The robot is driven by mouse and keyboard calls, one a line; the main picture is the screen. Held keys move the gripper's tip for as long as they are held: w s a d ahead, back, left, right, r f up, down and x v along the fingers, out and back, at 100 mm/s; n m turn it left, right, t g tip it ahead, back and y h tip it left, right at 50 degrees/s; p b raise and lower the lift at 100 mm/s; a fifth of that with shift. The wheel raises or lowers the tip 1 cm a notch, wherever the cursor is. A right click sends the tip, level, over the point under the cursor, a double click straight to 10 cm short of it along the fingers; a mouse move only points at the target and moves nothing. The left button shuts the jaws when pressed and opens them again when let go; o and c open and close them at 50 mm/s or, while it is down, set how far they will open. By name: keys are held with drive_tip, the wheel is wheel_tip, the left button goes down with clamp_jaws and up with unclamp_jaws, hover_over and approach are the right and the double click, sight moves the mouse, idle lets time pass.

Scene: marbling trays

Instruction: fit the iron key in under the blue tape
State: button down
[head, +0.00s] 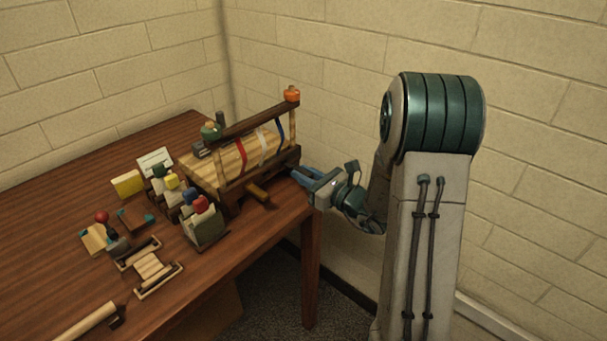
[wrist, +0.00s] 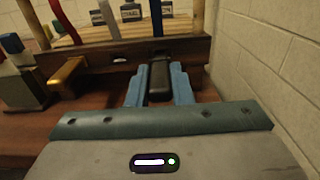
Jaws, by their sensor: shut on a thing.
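My gripper (head: 309,180) is at the right end of the wooden frame. In the wrist view its blue fingers (wrist: 158,88) are shut on a dark block, the iron key (wrist: 159,79). The key points away from me towards the frame's dark lower rail (wrist: 190,50). The blue tape (head: 279,130) hangs at the right end of the frame, and in the wrist view (wrist: 156,17) it comes down almost in line with the key. A dark opening in the rail shows below it. I cannot tell whether the key's far end is inside. My fingers hide the key in the head view.
A white tape (head: 262,146) and a red tape (head: 241,154) hang further left. A brass-coloured bar (head: 257,193) sticks out of the frame's front. Coloured bottles in a holder (head: 209,231) stand to the left. A brick wall (wrist: 265,60) is close on the right.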

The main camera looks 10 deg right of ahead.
sight(296, 167)
drive_tip(key=shift+b+x, duration=0.3)
drive_tip(key=shift+x, duration=1.3)
drive_tip(key=c, duration=1.2)
unclamp_jaws()
